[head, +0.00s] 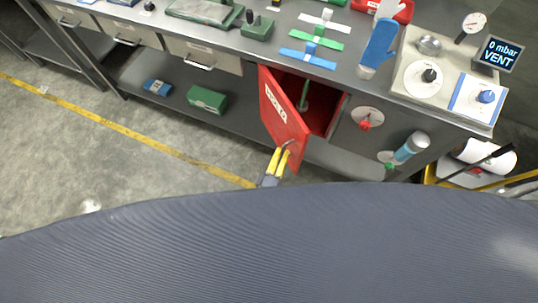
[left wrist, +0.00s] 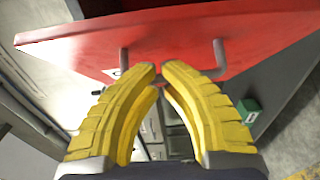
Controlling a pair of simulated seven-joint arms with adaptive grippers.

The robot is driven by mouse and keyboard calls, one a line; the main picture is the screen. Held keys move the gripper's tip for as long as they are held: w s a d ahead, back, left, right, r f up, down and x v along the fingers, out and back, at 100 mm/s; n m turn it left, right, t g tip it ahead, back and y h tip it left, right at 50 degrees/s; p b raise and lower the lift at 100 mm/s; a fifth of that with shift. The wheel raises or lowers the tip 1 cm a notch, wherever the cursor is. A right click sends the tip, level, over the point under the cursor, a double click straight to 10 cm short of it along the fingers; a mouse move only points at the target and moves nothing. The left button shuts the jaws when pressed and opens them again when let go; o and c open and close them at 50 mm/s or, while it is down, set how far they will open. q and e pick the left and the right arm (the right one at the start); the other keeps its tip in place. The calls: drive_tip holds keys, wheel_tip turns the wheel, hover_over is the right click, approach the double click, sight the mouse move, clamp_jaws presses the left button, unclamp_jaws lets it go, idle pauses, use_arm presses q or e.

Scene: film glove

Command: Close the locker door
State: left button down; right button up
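The red locker door (head: 284,118) stands open, swung out toward me from the locker (head: 325,115) under the bench. It carries white lettering and a small grey handle on its outer face. My left gripper (head: 281,151), with yellow fingers, is at the door's lower free edge, by the handle. In the left wrist view the red door (left wrist: 270,28) spans the top, and two handle posts (left wrist: 219,52) stick out from it. The fingertips (left wrist: 158,70) are close together near the handle with a small gap. Whether they hold the bar is hidden. My right gripper is out of view.
The grey bench (head: 345,72) carries blue and green items and a vacuum panel (head: 440,75) reading VENT. A green box (head: 207,99) lies on the lower shelf. A blue cylinder (head: 411,147) sticks out right of the locker.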

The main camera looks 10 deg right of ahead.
use_arm(q)
drive_tip(key=shift+w+d, duration=0.25)
drive_tip(key=shift+d, duration=0.7)
